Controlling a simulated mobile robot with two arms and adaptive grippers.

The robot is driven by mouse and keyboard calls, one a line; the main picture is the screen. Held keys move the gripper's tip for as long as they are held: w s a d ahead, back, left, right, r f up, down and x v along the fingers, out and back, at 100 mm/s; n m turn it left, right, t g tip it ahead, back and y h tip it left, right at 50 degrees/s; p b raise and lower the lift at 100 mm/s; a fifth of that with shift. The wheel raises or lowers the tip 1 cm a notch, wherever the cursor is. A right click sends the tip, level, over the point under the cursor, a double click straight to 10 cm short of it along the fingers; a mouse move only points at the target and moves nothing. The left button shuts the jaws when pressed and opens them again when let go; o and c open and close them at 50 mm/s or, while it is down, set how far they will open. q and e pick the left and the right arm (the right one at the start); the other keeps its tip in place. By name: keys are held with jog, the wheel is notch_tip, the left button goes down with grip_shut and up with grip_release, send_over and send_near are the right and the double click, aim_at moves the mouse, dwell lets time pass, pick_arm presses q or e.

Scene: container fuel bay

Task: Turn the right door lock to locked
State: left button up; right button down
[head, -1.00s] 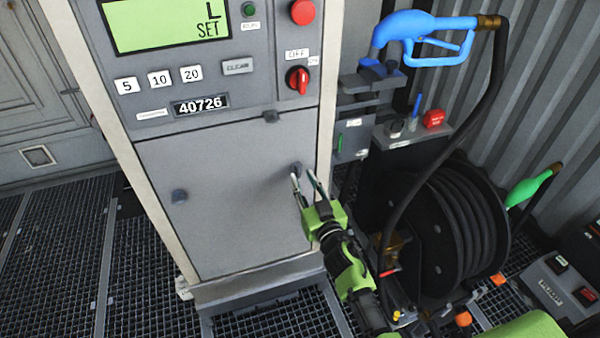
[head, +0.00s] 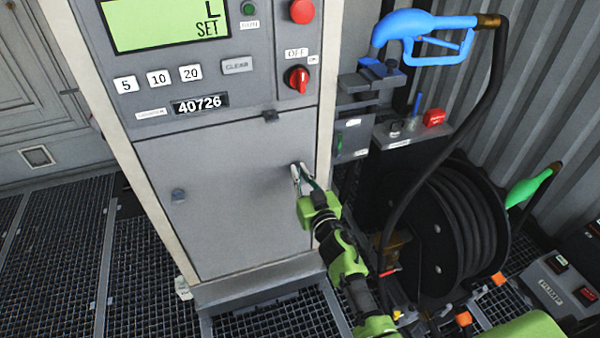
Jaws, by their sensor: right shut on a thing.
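The grey lower door (head: 235,215) of the pump cabinet is closed flush in its frame. A small round lock (head: 179,195) sits on its left side. My right gripper (head: 303,172) reaches up to the door's right edge, at the height of the left lock. Its fingers are shut on the right door lock, which is mostly hidden between them, so its turn position cannot be read. My left gripper is not in view.
Above the door are a display (head: 165,22), a red rotary switch (head: 298,78) and a red button (head: 302,11). To the right stand a hose reel (head: 450,235) and a blue nozzle (head: 415,30) with a hanging black hose. Grating floor (head: 60,270) lies left of the cabinet.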

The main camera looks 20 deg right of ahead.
jog(key=shift+n, duration=0.3)
jog(key=n+b, duration=0.2)
jog(key=n, duration=0.6)
jog(key=n+b, duration=0.1)
jog(key=n, duration=0.8)
jog(key=shift+a+f+b, duration=0.15)
jog(key=shift+b, duration=0.2)
jog(key=shift+n, duration=0.3)
jog(key=c, duration=2.2)
grip_release()
jog(key=shift+o, duration=0.2)
jog(key=s, duration=1.2)
jog(key=shift+d, duration=0.25)
